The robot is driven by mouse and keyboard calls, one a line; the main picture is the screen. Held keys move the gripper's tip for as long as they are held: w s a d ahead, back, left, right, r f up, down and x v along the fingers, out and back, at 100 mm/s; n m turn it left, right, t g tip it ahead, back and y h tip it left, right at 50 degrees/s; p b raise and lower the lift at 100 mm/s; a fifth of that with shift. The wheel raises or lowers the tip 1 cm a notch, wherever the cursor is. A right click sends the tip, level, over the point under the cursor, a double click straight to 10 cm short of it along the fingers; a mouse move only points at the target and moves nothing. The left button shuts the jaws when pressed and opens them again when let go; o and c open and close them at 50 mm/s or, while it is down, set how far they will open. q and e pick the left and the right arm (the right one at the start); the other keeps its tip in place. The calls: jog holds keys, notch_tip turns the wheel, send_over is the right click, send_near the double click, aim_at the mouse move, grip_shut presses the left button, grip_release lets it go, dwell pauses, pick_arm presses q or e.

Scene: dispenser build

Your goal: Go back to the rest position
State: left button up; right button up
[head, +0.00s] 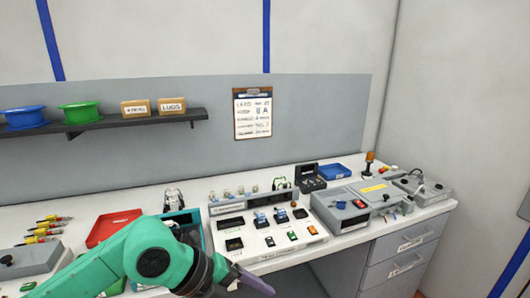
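My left arm (150,255), teal with dark joints, reaches in from the lower left. Its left gripper (245,281) is at the bottom middle, in front of the table's front edge. One greyish purple finger shows, pointing right and down. The rest of the gripper is hidden by the wrist or cut off by the frame, so I cannot see whether it is open. No held object shows. My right gripper is not in view.
A grey dispenser panel (262,253) with several small parts stands on the white table behind my gripper. A grey box (350,222) stands to its right. A red tray (112,226) is partly behind my arm. Drawers (400,264) are under the table at right.

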pick_arm(q)
jog(key=s+d+r+h, duration=0.3)
jog(key=d+r+h, duration=0.6)
jog(key=r, duration=0.3)
jog(key=w+a+r+n+t+h, duration=0.1)
jog(key=w+a+r+n+t, duration=0.7)
jog(key=n+t, duration=0.4)
jog(key=w+a+f+n+t+y, duration=0.6)
jog(key=a+f+n+y, duration=0.2)
jog(key=a+n+y, duration=0.45)
jog(key=s+a+f+n+g+y, duration=0.1)
jog(key=a+f+n+g+y, duration=0.4)
jog(key=f, duration=0.8)
jog(key=s+a+f+g, duration=0.2)
jog(key=s+f+g, duration=0.4)
jog(key=s+f, duration=0.4)
jog(key=s+a+f+g, duration=0.2)
jog(key=s+f+g, duration=0.4)
jog(key=s+f, duration=0.35)
notch_tip(320, 180, down, 25)
jog(key=s+g, duration=0.1)
jog(key=s, duration=0.1)
jog(key=s+a+f+m+g, duration=0.1)
jog(key=s+a+f, duration=0.1)
jog(key=s+f, duration=1.1)
jog(key=s, duration=0.3)
jog(key=shift+s+a+f, duration=0.15)
jog(key=shift+s+a, duration=0.1)
jog(key=shift+a, duration=0.05)
